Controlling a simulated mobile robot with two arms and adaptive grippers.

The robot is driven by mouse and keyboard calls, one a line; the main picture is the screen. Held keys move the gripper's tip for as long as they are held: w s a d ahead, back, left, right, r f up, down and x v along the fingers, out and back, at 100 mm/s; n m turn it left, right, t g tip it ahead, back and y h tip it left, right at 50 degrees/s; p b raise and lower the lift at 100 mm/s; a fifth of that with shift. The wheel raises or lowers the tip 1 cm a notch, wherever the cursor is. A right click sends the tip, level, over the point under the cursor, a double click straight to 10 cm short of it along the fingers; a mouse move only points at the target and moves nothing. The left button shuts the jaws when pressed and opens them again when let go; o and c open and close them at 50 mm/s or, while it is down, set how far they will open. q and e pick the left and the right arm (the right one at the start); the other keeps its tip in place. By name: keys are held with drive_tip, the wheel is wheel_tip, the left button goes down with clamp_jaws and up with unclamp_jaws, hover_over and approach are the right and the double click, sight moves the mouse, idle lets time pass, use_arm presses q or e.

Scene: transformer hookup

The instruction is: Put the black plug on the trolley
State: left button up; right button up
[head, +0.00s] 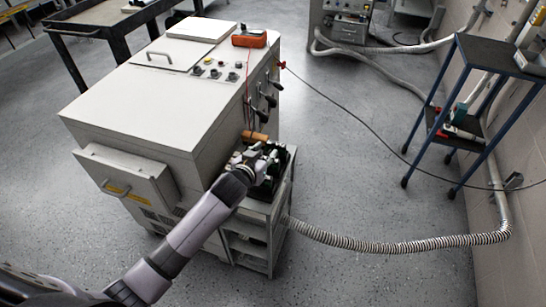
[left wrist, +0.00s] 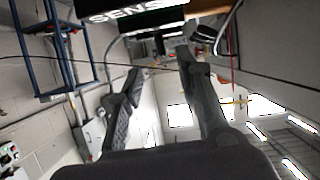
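My left gripper (head: 262,160) reaches over a low grey side unit beside the white transformer cabinet. In the left wrist view its two fingers (left wrist: 163,92) stand apart with nothing visible between them. Several black plug-like fittings (head: 270,100) stick out of the cabinet's side, just beyond the gripper. I cannot tell which is the task's black plug. The trolley (head: 508,57) has a blue frame and dark shelves and stands at the right by the wall. It also shows in the left wrist view (left wrist: 45,55). My right gripper is not in view.
The white cabinet (head: 150,110) carries an orange meter (head: 250,38) with a red lead. A thin dark cable (head: 350,113) runs from a red connector to the right wall. A ribbed hose (head: 390,244) lies across the floor. Floor between cabinet and trolley is otherwise mostly clear.

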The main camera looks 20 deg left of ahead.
sight(273, 144)
use_arm(q)
drive_tip(key=shift+x, duration=3.5)
drive_tip(key=shift+a, duration=0.1)
drive_tip(key=shift+c, duration=0.4)
clamp_jaws()
drive_tip(key=shift+r, duration=0.1)
